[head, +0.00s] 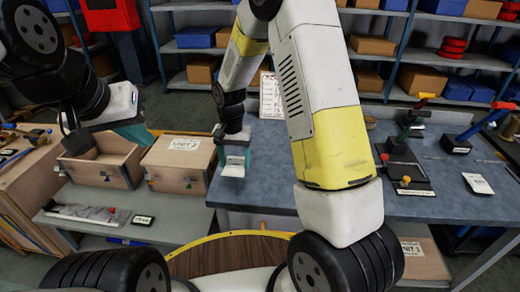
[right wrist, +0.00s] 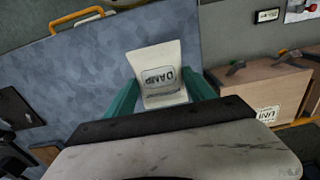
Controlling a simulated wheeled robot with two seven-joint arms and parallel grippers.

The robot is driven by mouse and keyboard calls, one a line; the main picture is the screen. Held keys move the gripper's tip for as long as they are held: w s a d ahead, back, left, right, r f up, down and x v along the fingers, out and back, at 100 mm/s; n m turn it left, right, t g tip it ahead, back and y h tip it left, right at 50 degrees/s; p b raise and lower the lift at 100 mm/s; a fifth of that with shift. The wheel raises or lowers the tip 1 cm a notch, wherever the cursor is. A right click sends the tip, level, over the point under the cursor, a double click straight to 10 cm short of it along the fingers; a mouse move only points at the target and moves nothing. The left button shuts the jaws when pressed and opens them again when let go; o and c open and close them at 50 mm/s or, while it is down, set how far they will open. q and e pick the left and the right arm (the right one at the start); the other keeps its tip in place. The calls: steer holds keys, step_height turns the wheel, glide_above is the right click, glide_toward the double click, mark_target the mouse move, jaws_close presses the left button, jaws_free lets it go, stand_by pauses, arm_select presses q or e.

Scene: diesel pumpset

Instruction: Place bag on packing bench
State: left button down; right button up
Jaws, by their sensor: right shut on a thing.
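A small whitish bag (right wrist: 155,58) with printed lettering that looks like "DAMP" is between the teal fingers of my right gripper (right wrist: 163,92) in the right wrist view. In the head view the bag (head: 233,168) hangs below my right gripper (head: 234,150), over the left part of the blue-grey bench (head: 262,185). I cannot tell whether the bag touches the bench top. My left gripper (head: 133,133) is at the left, near the wooden boxes; its fingers are mostly hidden, so its opening is unclear.
An open wooden box (head: 105,175) and a closed box marked UNIT 2 (head: 180,165) stand left of the bench. My right arm covers the bench's middle. Shelves stand behind.

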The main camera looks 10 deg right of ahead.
glide_above(262, 171)
steer(key=shift+s+a+f, duration=0.1)
steer(key=shift+a+f, duration=0.1)
steer(key=shift+f, duration=0.25)
steer(key=shift+d+f, duration=0.15)
steer(key=shift+f, duration=0.75)
steer(key=shift+d+f, duration=0.1)
steer(key=shift+f, duration=0.8)
steer(key=o, duration=1.5)
steer(key=shift+f, duration=0.15)
steer(key=shift+c, duration=0.2)
steer(key=s+r+t, duration=0.1)
steer(key=s+r, duration=0.1)
steer(key=r, duration=0.8)
steer(key=s+r, duration=0.2)
steer(key=r, duration=0.9)
steer(key=s+r+n+t, duration=0.1)
steer(key=s+r, duration=0.2)
steer(key=s, duration=0.3)
steer(key=s+r+n+t+y, duration=0.1)
steer(key=s+r+t, duration=0.1)
steer(key=s+r, duration=0.2)
steer(key=s+d+r+n+t+y, duration=0.1)
steer(key=s+r+t, duration=0.1)
steer(key=s, duration=0.8)
steer(key=shift+r+n, duration=0.4)
steer(key=shift+r, duration=0.35)
